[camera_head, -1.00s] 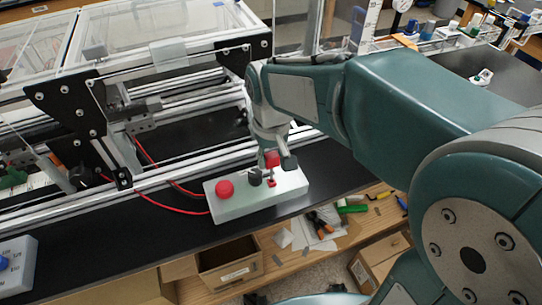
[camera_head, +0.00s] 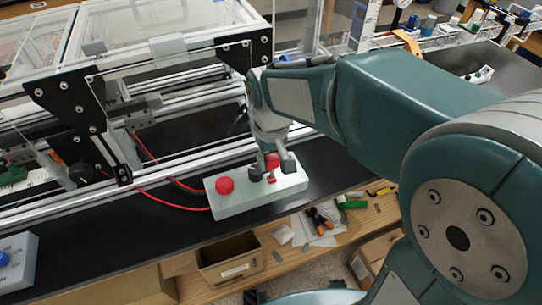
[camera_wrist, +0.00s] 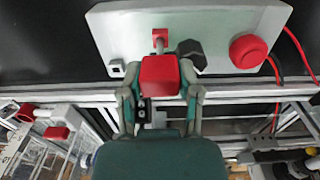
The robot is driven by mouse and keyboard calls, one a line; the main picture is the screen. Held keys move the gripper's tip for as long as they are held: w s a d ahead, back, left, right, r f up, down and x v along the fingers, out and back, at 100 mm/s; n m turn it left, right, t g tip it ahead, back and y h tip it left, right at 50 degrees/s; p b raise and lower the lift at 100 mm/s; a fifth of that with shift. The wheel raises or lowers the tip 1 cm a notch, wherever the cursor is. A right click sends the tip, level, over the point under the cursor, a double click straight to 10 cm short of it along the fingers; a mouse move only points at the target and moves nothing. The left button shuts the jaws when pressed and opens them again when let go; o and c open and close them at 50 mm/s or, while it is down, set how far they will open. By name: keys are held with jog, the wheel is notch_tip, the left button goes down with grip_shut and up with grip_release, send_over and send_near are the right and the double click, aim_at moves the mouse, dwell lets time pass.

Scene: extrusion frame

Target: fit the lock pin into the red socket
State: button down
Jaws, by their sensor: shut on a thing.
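My gripper (camera_head: 272,165) is shut on the red block-shaped head of the lock pin (camera_head: 272,160), above the right part of a pale control box. In the wrist view the red head (camera_wrist: 160,76) sits between both fingers, and a thin metal shank reaches from it toward the red socket (camera_wrist: 159,35). The shank's end overlaps the socket in that view; I cannot tell whether it is inside. In the head view the small red socket (camera_head: 271,179) lies just below the fingers, partly covered.
The pale control box (camera_head: 235,204) also carries a red round button (camera_head: 224,185) and a black knob (camera_wrist: 190,54), close beside the pin. An aluminium frame (camera_head: 190,170) runs behind the box. A grey box with a blue button (camera_head: 14,265) stands at the lower left.

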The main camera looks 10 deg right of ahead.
jog(key=shift+f, duration=0.2)
jog(key=shift+c, duration=1)
grip_release()
notch_tip(320, 180, up, 12)
jog(key=shift+s, duration=0.1)
jog(key=s+d+f+m+t, duration=0.3)
jog(key=s+d+t, duration=0.2)
jog(key=s+d, duration=0.5)
jog(key=shift+s+d+f+t, duration=0.3)
jog(key=shift+s+d, duration=0.05)
jog(key=shift+s, duration=0.9)
